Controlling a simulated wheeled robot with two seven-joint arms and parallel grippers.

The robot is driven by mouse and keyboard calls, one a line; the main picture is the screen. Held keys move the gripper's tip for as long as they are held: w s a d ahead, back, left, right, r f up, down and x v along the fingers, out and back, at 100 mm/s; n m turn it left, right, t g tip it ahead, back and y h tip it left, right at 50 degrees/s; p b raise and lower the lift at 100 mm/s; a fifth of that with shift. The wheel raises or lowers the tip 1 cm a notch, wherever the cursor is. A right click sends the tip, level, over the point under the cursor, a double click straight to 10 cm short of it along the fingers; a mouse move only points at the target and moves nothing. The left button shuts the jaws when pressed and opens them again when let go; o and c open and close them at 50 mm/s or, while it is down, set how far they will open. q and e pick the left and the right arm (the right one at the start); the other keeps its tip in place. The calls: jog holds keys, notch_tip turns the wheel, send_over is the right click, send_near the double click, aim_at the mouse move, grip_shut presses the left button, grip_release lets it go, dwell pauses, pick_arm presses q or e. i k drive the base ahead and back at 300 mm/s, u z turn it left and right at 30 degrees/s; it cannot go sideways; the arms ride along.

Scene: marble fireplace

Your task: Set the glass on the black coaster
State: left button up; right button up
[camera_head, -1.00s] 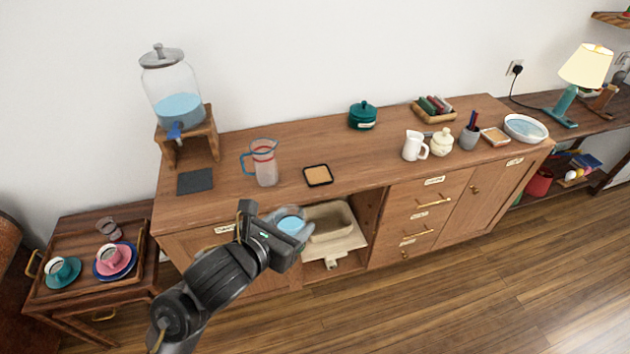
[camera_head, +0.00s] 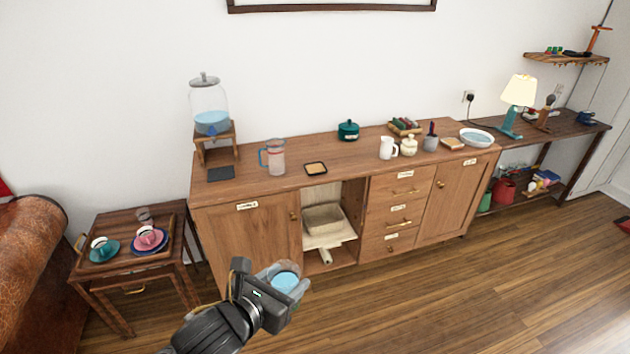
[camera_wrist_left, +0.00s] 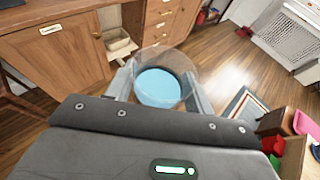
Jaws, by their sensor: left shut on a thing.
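My left gripper (camera_head: 270,290) is shut on a clear glass (camera_head: 285,277) with blue liquid in it. It holds the glass in the air in front of the sideboard, over the floor. In the left wrist view the glass (camera_wrist_left: 160,85) sits between the two fingers. A plain black square coaster (camera_head: 221,174) lies flat on the left end of the sideboard top, in front of the dispenser stand, with nothing on it. A square piece with a black rim and tan middle (camera_head: 316,169) lies further right. My right gripper is not in view.
A water dispenser (camera_head: 209,108) on a wooden stand is behind the black coaster. A pitcher (camera_head: 276,157) stands to the coaster's right. The wooden sideboard (camera_head: 243,246) has an open compartment with a beige bin (camera_head: 323,218). A side table (camera_head: 110,275) with cups is at left.

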aim_at(314, 168)
jog(key=z, duration=0.45)
jog(key=i, duration=0.5)
jog(key=z, duration=1.05)
jog(key=i, duration=2.1)
jog(key=u, duration=1.35)
jog(key=i, duration=0.75)
jog(key=u, duration=0.75)
